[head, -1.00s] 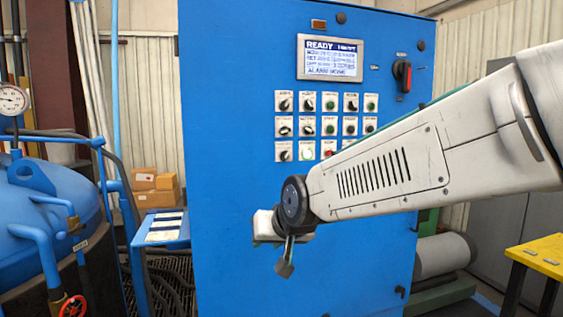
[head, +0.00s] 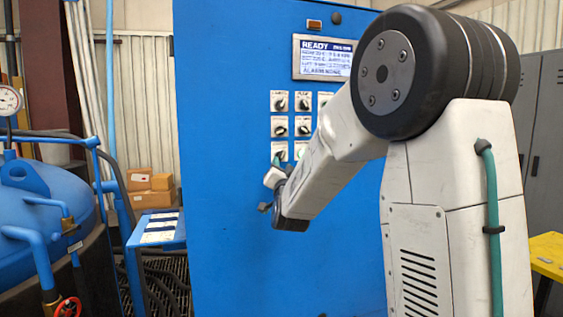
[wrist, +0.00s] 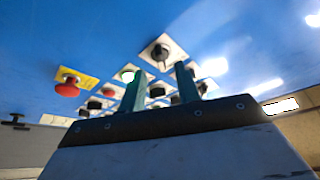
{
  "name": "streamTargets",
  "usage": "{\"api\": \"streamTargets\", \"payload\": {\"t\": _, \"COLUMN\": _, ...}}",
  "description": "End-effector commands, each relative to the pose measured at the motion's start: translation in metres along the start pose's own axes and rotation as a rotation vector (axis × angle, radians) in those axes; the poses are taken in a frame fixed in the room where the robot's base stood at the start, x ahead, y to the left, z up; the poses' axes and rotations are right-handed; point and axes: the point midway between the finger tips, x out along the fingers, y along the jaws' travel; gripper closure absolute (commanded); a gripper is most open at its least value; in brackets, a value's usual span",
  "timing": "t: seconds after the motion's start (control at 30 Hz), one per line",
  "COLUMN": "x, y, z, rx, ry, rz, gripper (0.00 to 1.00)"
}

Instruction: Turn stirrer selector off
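The blue control cabinet (head: 225,230) carries rows of small black selectors and buttons on white plates. Their labels are too small to read, so I cannot tell which is the stirrer selector. My gripper (head: 277,163) is at the bottom-left selector (head: 280,150) in the head view, partly covering it. In the wrist view, my gripper (wrist: 161,68) has its two teal fingers apart with a gap between them. A black selector knob (wrist: 160,52) on a white plate lies just beyond the fingertips, roughly in line with the gap. I cannot tell whether they touch.
A display (head: 323,58) reads READY. My arm hides the panel's right side. A blue vessel (head: 45,205) stands left.

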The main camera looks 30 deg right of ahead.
Motion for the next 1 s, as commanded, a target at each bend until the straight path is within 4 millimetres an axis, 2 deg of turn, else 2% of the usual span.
{"api": "streamTargets", "payload": {"t": 0.1, "x": 0.020, "y": 0.001, "z": 0.000, "rx": -0.001, "ry": 0.000, "rz": 0.001, "gripper": 0.67}}
{"api": "streamTargets", "payload": {"t": 0.3, "x": 0.039, "y": 0.000, "z": 0.000, "rx": -0.001, "ry": -0.001, "rz": 0.001, "gripper": 0.67}}
{"api": "streamTargets", "payload": {"t": 0.6, "x": 0.042, "y": 0.000, "z": 0.000, "rx": -0.001, "ry": -0.001, "rz": 0.000, "gripper": 0.67}}
{"api": "streamTargets", "payload": {"t": 0.63, "x": 0.042, "y": 0.000, "z": 0.000, "rx": -0.001, "ry": -0.001, "rz": 0.000, "gripper": 0.73}}
{"api": "streamTargets", "payload": {"t": 0.73, "x": 0.042, "y": 0.000, "z": 0.000, "rx": -0.001, "ry": -0.002, "rz": 0.000, "gripper": 1.00}}
{"api": "streamTargets", "payload": {"t": 1.0, "x": 0.042, "y": 0.000, "z": 0.000, "rx": -0.007, "ry": -0.002, "rz": -0.002, "gripper": 1.00}}
